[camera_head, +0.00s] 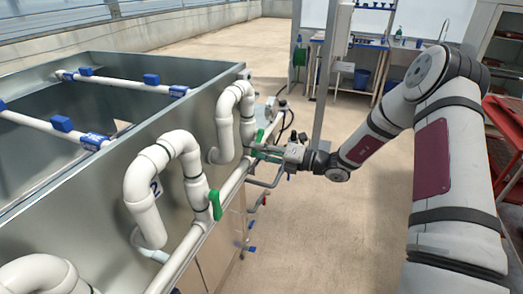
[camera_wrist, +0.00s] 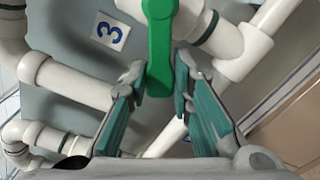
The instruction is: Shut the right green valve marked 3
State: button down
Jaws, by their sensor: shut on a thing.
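The green valve handle (camera_wrist: 160,38) beside the label marked 3 (camera_wrist: 110,33) shows large in the wrist view. It runs down the picture, at an angle to the white pipe behind it. My gripper (camera_wrist: 162,82) has its teal fingers on both sides of the handle's lower end and is shut on it. In the head view, my gripper (camera_head: 272,152) reaches in from the right to the farther pipe loop (camera_head: 228,108). The handle is small and partly hidden there.
A nearer green valve (camera_head: 215,204) hangs on the pipe by the loop marked 2 (camera_head: 155,187). The metal tank (camera_head: 200,104) stands behind the pipes. White pipes crowd close around my fingers. The floor (camera_head: 300,225) right of the tank is clear.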

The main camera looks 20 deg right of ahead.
jog(key=shift+s+a+r+m+p, duration=0.15)
jog(key=shift+r+m, duration=0.3)
jog(key=shift+m, duration=0.5)
jog(key=shift+s+d+r+m+p, duration=0.1)
jog(key=shift+r+m+p, duration=0.25)
jog(key=shift+m, duration=0.55)
jog(key=shift+s+a+r+m+p, duration=0.15)
jog(key=shift+r+m, duration=0.35)
jog(key=shift+m, duration=0.45)
jog(key=shift+w+r, duration=0.1)
jog(key=shift+w, duration=0.05)
jog(key=c, duration=1.4)
grip_release()
jog(key=shift+d, duration=0.15)
jog(key=v, duration=1.2)
